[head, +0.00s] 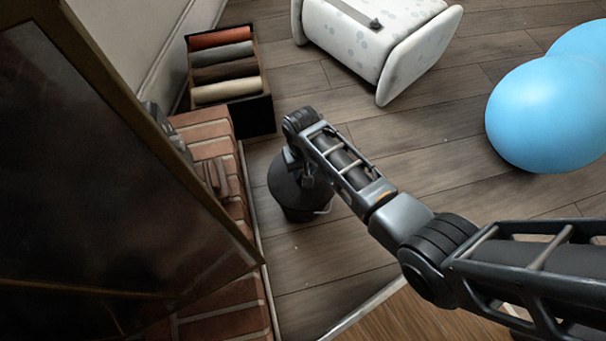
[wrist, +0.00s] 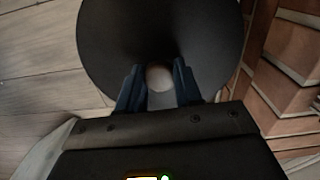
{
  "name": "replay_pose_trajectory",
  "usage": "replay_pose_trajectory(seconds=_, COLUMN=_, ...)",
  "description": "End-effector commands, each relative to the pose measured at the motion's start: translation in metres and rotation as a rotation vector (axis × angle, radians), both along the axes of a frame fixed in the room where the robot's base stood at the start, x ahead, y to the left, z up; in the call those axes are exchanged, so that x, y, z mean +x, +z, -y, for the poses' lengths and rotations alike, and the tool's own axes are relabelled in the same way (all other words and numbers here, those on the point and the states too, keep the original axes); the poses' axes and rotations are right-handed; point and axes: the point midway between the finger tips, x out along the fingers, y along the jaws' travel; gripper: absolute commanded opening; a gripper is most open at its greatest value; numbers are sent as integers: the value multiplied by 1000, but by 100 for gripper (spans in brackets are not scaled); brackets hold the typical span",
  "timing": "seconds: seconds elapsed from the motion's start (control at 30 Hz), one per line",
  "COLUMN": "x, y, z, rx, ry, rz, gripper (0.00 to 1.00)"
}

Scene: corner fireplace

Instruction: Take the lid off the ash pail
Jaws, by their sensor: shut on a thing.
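The ash pail (head: 300,205) is dark and stands on the plank floor beside the brick hearth in the head view. Its dark round lid (head: 285,180) is on top of it; my arm hides part of both. In the wrist view the lid (wrist: 205,35) fills the upper middle, with a pale round knob (wrist: 160,78) at its centre. My gripper (wrist: 160,85) has its two fingers on either side of the knob, shut on it. I cannot tell whether the lid is seated or slightly raised.
The brick hearth (head: 215,150) and a dark framed screen (head: 110,170) are close on the left. A black box of rolled cloths (head: 268,112) stands behind. A white spotted padded seat (head: 365,40) is at the back, and blue balls (head: 545,115) are at right. Floor between them is clear.

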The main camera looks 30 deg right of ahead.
Motion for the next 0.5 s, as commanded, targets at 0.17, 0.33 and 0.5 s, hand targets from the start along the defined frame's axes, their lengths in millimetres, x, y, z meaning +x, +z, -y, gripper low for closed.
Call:
replay_pose_trajectory(seconds=0.17, x=0, y=0, z=0, rx=0, ry=0, rz=0, gripper=6)
replay_pose_trajectory(seconds=0.33, x=0, y=0, z=0, rx=1, ry=0, rz=0, gripper=0)
replay_pose_trajectory(seconds=0.5, x=0, y=1, z=0, rx=1, ry=0, rz=0, gripper=0)
